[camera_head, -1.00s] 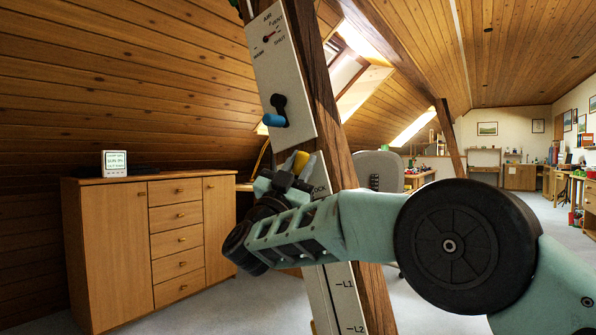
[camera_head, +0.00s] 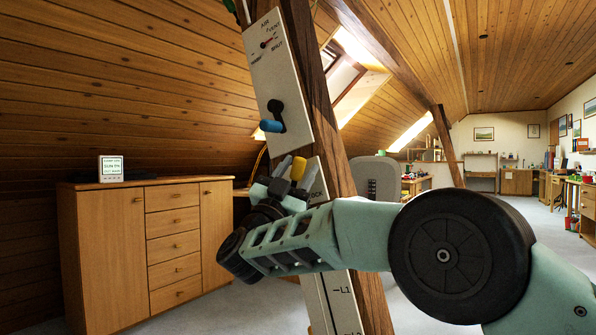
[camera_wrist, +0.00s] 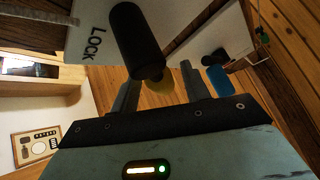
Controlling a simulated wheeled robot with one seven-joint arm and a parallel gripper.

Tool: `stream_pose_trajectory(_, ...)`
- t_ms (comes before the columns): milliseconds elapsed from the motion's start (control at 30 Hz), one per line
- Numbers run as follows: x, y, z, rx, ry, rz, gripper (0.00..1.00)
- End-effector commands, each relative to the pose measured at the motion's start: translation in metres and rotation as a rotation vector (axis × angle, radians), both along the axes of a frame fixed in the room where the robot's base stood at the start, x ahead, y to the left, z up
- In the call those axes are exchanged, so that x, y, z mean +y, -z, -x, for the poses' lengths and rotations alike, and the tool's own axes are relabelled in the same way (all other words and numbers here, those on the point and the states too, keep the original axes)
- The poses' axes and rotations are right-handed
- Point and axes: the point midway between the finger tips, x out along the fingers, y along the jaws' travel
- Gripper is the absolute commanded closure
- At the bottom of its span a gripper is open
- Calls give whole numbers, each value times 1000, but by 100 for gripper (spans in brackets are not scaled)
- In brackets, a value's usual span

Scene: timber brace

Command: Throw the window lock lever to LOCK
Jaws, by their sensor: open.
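The window lock lever shows in the wrist view as a thick black handle (camera_wrist: 134,38) with a yellow end, beside the LOCK lettering on a white plate (camera_wrist: 88,52). In the head view only its yellow part (camera_head: 298,168) shows; my gripper hides most of the rest. My gripper (camera_head: 297,167) is open, with one finger on each side of the yellow part. In the wrist view my gripper's fingers (camera_wrist: 160,88) also stand apart with the yellow end between them. I cannot tell whether either finger touches it.
A white panel (camera_head: 262,68) on the slanting timber post (camera_head: 314,100) carries a dial and a blue-handled lever (camera_head: 272,126), just above my gripper. A lower plate (camera_head: 344,290) bears L1 markings. A wooden cabinet (camera_head: 120,245) with a small display (camera_head: 111,168) stands at left.

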Motion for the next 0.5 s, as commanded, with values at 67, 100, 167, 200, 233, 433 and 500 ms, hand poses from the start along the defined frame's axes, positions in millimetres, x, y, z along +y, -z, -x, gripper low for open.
stream_pose_trajectory(67,4,6,5,3,-2,2,54)
stream_pose_trajectory(100,7,10,9,3,-3,3,54)
stream_pose_trajectory(167,12,18,16,4,-4,3,54)
stream_pose_trajectory(200,16,23,21,4,-5,3,54)
stream_pose_trajectory(233,18,28,26,5,-4,3,54)
stream_pose_trajectory(433,37,61,55,4,-4,3,54)
stream_pose_trajectory(500,43,72,65,4,-4,3,54)
